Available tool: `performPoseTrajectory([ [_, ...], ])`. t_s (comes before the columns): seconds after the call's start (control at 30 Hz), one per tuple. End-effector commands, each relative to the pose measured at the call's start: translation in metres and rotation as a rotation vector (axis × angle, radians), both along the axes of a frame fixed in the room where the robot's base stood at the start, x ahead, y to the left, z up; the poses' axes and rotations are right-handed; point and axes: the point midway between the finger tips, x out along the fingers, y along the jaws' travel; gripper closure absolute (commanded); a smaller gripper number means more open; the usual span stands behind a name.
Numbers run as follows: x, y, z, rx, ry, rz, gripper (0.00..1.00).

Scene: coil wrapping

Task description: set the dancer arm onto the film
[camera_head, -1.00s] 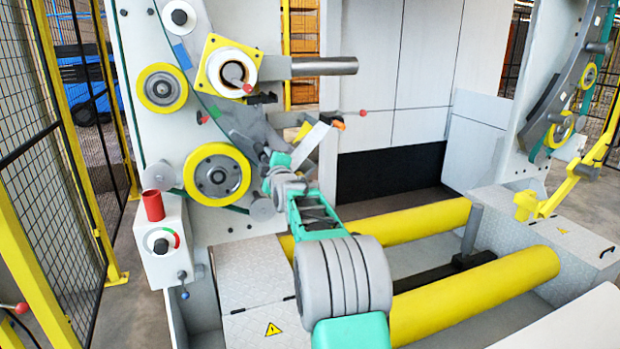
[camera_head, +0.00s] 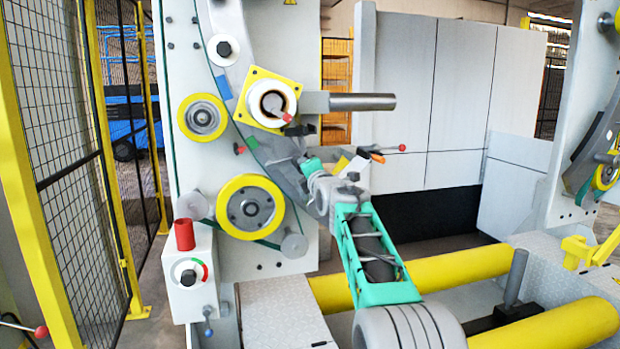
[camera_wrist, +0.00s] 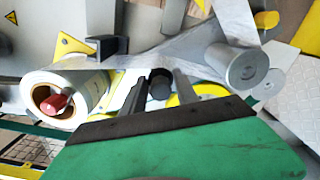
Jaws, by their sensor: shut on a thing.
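My gripper (camera_wrist: 160,88) is shut on a dark round peg (camera_wrist: 160,84), which appears to belong to the dancer arm. The rest of the dancer arm cannot be made out clearly. Thin, shiny film (camera_wrist: 160,55) stretches behind the fingers in the wrist view, from the white film roll (camera_wrist: 68,95) at the left toward a grey roller (camera_wrist: 234,66) at the right. I cannot tell whether the peg touches the film. In the head view the film roll (camera_head: 270,103) sits on a yellow plate, and my green gripper body (camera_head: 312,166) is below and right of it, its fingertips hidden.
A grey horizontal bar (camera_head: 350,102) sticks out right of the roll. A large yellow wheel (camera_head: 250,206) is at lower left of my wrist. A control box (camera_head: 190,278) with a red cylinder is further left. Yellow rollers (camera_head: 430,278) lie below. A mesh fence (camera_head: 125,120) is at left.

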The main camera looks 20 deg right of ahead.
Motion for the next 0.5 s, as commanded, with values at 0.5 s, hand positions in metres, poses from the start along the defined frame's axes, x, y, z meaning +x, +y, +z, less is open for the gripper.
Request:
performPoseTrajectory([
  [0.5,0.0003,0.0071,0.0083,-0.047,-0.005,0.01,1.0],
])
